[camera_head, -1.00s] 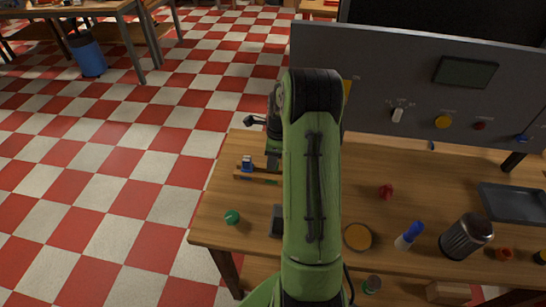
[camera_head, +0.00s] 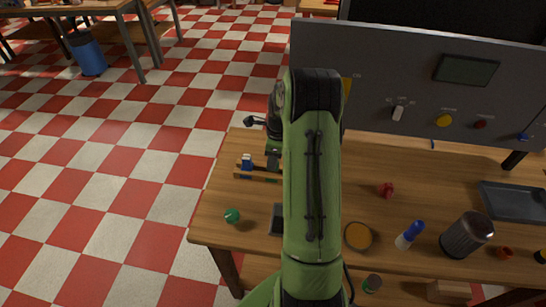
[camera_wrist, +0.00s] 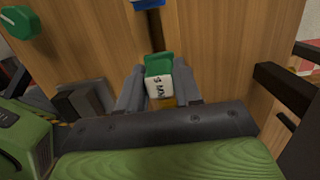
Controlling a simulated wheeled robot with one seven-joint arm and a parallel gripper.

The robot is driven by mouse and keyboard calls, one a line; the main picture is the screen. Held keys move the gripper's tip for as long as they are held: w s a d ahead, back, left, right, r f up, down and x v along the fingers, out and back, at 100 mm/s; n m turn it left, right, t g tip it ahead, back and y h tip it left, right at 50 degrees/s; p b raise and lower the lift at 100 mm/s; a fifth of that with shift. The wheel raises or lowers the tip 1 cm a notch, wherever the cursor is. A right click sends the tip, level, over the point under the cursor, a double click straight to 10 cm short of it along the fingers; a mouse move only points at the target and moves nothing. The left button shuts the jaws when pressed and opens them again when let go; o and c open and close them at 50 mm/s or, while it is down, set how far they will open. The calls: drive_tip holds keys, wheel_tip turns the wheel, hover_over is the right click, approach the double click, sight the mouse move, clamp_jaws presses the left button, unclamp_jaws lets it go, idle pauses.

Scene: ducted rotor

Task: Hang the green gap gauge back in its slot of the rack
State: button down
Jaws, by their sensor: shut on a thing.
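The wooden rack (camera_head: 240,173) stands near the far left of the table, with a blue gauge (camera_head: 247,162) in it. The blue gauge also shows at the top edge of the wrist view (camera_wrist: 147,4). My gripper (camera_wrist: 158,88) is shut on the green gap gauge (camera_wrist: 158,64), which has a white lettered label between the fingers. In the head view my gripper (camera_head: 273,158) is beside the blue gauge, on its right, partly hidden by my arm. The gauge's lower end and its slot are hidden, so I cannot tell whether they touch.
A green round object (camera_head: 232,216) lies at the table's front left. A dark block (camera_head: 277,220) is beside my arm. A grey panel (camera_head: 400,80) rises along the back. A red piece (camera_head: 386,190), orange disc (camera_head: 358,236), blue-capped bottle (camera_head: 410,235) and dark canister (camera_head: 466,236) are right.

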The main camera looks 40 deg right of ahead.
drive_tip(key=shift+f+b, duration=0.6)
drive_tip(key=shift+f, duration=0.35)
idle(0.3)
idle(0.4)
drive_tip(key=c, duration=0.7)
unclamp_jaws()
wheel_tip(320, 180, up, 16)
drive_tip(key=s+d+p, duration=0.1)
drive_tip(key=p, duration=0.1)
drive_tip(key=shift+s+f+p, duration=0.15)
drive_tip(key=shift+s+p, duration=0.15)
drive_tip(key=shift+p, duration=0.05)
